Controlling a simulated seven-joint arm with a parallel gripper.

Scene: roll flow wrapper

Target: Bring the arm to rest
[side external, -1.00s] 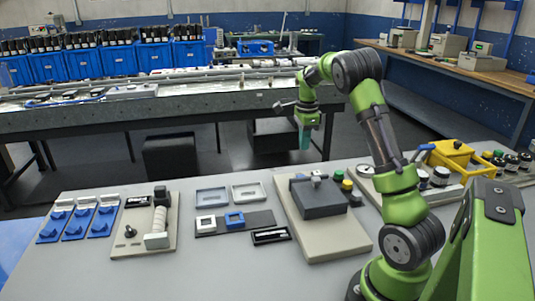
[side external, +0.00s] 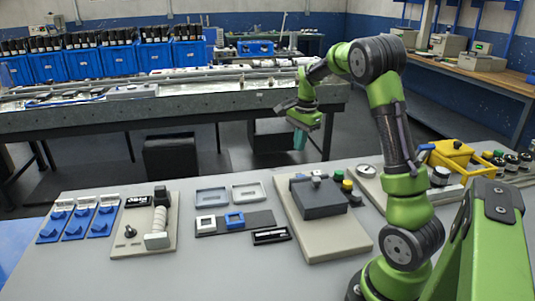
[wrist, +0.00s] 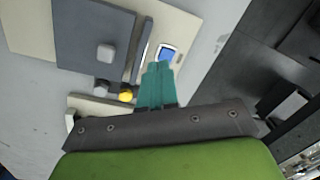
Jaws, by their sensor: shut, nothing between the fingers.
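My gripper (side external: 300,138) hangs in the air beyond the far edge of the grey table, with its teal fingers pointing down. In the wrist view the teal fingers (wrist: 158,85) are together with nothing between them. Below them in that view is the beige machine base (wrist: 185,25) with its dark grey block (wrist: 97,45), apart from the fingers. The same dark block (side external: 318,196) shows in the side view, on the table in front of my arm.
The table holds a beige roll unit (side external: 150,225), blue-and-white pieces (side external: 78,220), grey trays (side external: 249,191) and a yellow holder (side external: 457,157). A long metal bench (side external: 200,115) stands behind. The air around the gripper looks clear.

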